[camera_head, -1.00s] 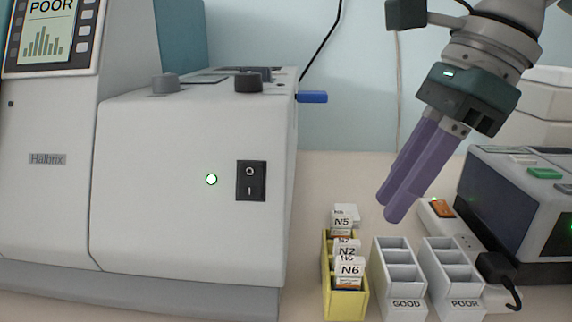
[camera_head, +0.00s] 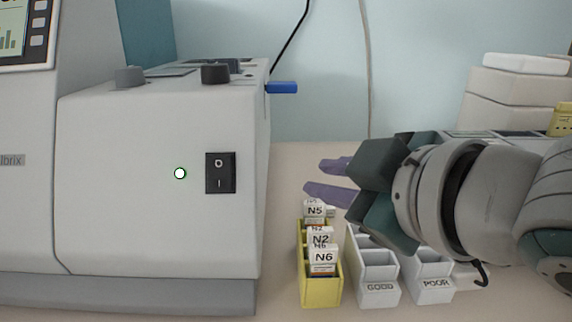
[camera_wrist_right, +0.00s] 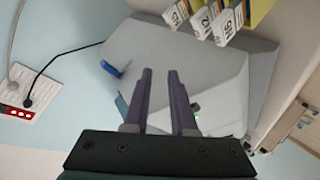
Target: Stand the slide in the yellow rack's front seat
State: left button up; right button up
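The yellow rack (camera_head: 322,293) stands on the bench, right of the large grey machine. Slides with white labels stand in it in a row: N5 (camera_head: 315,210) at the back, N2 (camera_head: 320,236) in the middle and N6 (camera_head: 323,256) nearest the front. The same labels show at the top right of the right wrist view, N6 (camera_wrist_right: 224,27) among them. My right gripper (camera_head: 315,177) is above and behind the rack, fingers pointing left. Its two purple fingers are apart with nothing between them (camera_wrist_right: 160,72). My left gripper is out of view.
The white GOOD rack (camera_head: 379,287) and POOR rack (camera_head: 435,285) stand right of the yellow rack, partly behind my right arm. The grey machine (camera_head: 160,180) fills the left, with a blue lever (camera_head: 282,88). White boxes (camera_head: 515,85) are stacked at the back right.

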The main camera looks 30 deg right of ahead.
jog(key=s+a+f+m+g+y, duration=0.1)
jog(key=s+a+f+m+g, duration=0.1)
jog(key=s+f+g, duration=0.3)
jog(key=s+a+f+m+g, duration=0.2)
jog(key=s+f+g, duration=0.2)
jog(key=s+f, duration=0.3)
jog(key=s, duration=0.5)
jog(key=shift+f+m+g+y, duration=0.25)
jog(key=shift+m+g+y, duration=0.15)
dwell(0.7)
